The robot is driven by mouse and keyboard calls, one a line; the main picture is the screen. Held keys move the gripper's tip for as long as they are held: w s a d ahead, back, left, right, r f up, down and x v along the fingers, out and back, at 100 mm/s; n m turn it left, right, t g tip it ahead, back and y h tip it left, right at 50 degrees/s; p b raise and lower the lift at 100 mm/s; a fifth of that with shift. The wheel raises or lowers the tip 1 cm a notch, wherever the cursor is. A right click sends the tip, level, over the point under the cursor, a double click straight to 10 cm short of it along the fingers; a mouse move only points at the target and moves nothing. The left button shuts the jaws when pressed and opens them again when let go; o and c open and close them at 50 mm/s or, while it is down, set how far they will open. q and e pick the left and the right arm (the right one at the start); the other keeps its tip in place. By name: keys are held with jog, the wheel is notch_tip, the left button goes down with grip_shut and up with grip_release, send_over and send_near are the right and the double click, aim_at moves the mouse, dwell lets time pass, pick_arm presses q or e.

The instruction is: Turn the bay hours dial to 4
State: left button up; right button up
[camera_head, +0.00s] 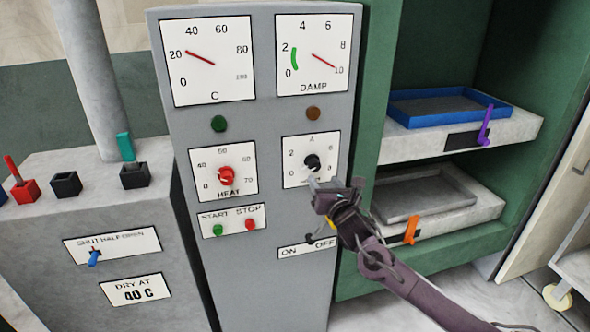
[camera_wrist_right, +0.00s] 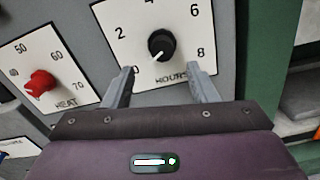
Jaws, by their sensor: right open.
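The hours dial is a black knob (camera_head: 313,162) on a white plate marked 0 to 8, on the grey panel. In the right wrist view the knob (camera_wrist_right: 162,43) has a white mark pointing down and left, toward the 0 side. My right gripper (camera_head: 322,187) is just below and in front of the dial, its body covering the lower right of the plate. In the right wrist view the open fingers (camera_wrist_right: 160,84) are apart, one at each side below the knob, with nothing between them. My left gripper is not in view.
The red heat knob (camera_head: 226,176) sits left of the dial, with start and stop buttons (camera_head: 233,224) below. An on/off switch (camera_head: 310,239) is under my gripper. Right are press shelves with a blue tray (camera_head: 450,107) and a grey tray (camera_head: 425,193).

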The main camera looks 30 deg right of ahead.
aim_at(316, 167)
jog(key=p+x, duration=0.2)
jog(key=x, duration=0.4)
jog(key=shift+w+d, duration=0.2)
jog(key=shift+w, duration=0.1)
jog(key=shift+w+d+f, duration=0.1)
jog(key=shift+w, duration=0.35)
jog(key=c, duration=1)
jog(key=shift+o, duration=0.2)
